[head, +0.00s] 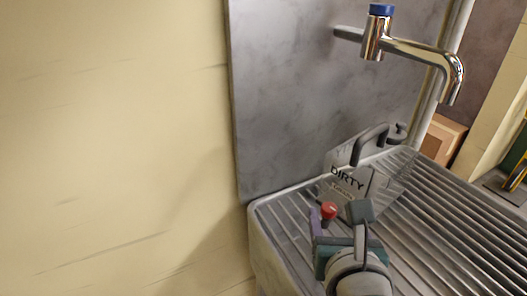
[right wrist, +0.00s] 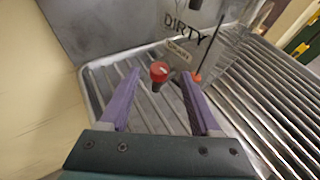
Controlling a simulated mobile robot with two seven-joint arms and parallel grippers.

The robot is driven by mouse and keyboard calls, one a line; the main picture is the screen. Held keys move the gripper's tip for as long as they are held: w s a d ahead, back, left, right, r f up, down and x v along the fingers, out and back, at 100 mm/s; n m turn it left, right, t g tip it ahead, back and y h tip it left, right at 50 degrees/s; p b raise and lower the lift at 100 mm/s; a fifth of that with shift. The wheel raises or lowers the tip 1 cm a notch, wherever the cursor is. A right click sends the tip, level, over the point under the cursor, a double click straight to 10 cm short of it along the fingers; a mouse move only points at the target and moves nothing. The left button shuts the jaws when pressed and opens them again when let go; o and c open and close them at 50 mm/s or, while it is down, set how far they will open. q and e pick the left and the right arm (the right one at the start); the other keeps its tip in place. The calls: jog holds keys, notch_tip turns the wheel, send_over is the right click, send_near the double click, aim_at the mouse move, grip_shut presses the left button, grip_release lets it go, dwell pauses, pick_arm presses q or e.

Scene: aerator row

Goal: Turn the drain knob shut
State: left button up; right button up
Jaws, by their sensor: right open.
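The red drain knob (head: 328,210) sits low in front of a grey container marked DIRTY (head: 352,184). In the right wrist view the knob (right wrist: 159,72) shows a round red top on a dark stem. My right gripper (head: 337,212) is open, with its purple fingers pointing toward the knob. In the right wrist view the knob is between the lines of the two fingers (right wrist: 158,92), slightly beyond their tips, and I see no contact. The knob's base is partly hidden by its own top. My left gripper is not in view.
The container stands on a ribbed grey drainboard (head: 440,205) and has a dark handle (head: 370,142). A chrome tap with a blue cap (head: 381,10) juts from the grey back panel (head: 290,90). A cream wall (head: 110,140) is at left.

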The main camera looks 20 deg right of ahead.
aim_at(329, 210)
jog(key=shift+b+x, duration=0.3)
jog(key=shift+x, duration=0.9)
grip_shut()
